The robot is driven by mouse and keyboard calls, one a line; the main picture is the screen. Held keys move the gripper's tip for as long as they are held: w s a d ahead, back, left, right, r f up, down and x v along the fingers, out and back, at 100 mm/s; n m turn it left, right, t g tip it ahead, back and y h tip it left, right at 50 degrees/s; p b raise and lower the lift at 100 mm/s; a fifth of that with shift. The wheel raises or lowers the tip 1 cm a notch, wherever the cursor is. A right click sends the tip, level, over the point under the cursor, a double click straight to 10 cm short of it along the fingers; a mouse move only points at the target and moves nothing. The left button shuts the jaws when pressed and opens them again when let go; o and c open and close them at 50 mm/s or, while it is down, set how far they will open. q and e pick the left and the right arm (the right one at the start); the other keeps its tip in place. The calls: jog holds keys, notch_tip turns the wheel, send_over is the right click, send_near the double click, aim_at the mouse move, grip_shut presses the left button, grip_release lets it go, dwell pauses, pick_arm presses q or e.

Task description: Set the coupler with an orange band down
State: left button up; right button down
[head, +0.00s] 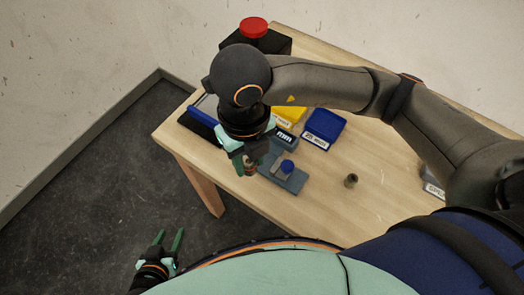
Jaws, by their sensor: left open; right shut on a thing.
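My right gripper (246,168) is over the table's (315,205) left front part, shut on a small brownish piece. This piece, the coupler (250,170), shows only partly between the fingers. I cannot clearly make out its band or whether it touches anything below. A grey-blue fixture with a blue knob (287,166) sits just right of the gripper. My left gripper (169,242) is open and empty, low at the left, over the dark floor and away from the table.
Yellow (290,114) and blue (324,127) labelled bins stand behind the fixture. A small dark cylinder (351,181) stands to the right, with bare wood around it. A red button on a black box (254,28) is at the back. A blue-edged black tray (201,116) lies at the left edge.

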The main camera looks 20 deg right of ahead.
jog(key=w+d+f, duration=0.2)
jog(key=w+f, duration=0.1)
jog(key=w+d+f, duration=0.1)
jog(key=w+f, duration=0.1)
jog(key=shift+d+f, duration=0.15)
jog(key=shift+d, duration=0.2)
jog(key=shift+w+d+f, duration=0.25)
jog(key=shift+w+f, duration=0.15)
jog(key=shift+f, duration=0.25)
jog(key=shift+w+d+f, duration=0.1)
jog(key=shift+f, duration=0.8)
jog(key=shift+w+d+f, duration=0.1)
jog(key=shift+f, duration=0.8)
jog(key=shift+f, duration=0.1)
jog(key=c, duration=0.5)
grip_release()
jog(key=shift+c, duration=0.2)
notch_tip(320, 180, up, 12)
